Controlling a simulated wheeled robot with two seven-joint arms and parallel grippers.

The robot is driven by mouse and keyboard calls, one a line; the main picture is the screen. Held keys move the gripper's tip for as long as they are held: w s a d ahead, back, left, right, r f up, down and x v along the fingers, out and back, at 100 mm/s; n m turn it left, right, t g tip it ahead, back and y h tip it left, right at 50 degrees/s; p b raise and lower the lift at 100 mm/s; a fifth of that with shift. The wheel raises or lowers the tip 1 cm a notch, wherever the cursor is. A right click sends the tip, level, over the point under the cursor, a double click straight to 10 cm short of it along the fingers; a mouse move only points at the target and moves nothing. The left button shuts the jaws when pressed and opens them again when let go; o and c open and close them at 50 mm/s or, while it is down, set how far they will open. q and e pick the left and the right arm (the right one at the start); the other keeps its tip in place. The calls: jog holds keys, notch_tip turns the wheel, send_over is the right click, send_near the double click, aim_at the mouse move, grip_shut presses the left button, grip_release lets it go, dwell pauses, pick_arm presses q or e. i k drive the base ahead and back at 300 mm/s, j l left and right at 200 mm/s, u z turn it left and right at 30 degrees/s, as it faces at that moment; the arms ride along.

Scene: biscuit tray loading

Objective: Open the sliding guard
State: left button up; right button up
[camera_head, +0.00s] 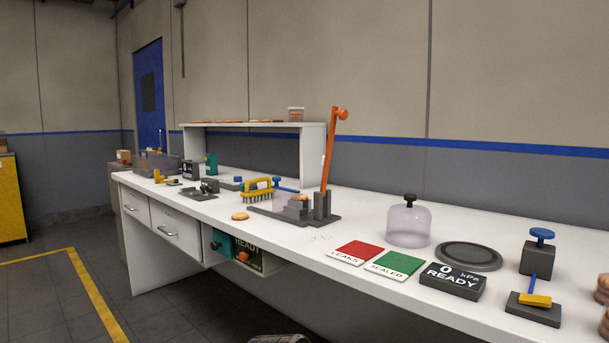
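A white workbench (345,248) runs from the far left to the near right. A press with a raised orange lever (329,150) stands mid-bench on a dark base (265,214); a small translucent piece shows around its grey blocks. Neither of my grippers is in view.
A clear dome (409,226), red card (357,252), green card (396,264) and black READY display (453,281) stand to the right. A white shelf (312,150) stands behind.

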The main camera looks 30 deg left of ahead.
aim_at(276, 179)
jog(key=j, duration=0.75)
jog(key=i+j, duration=0.1)
jog(key=j, duration=0.65)
jog(key=i+j, duration=0.1)
jog(key=j, duration=0.65)
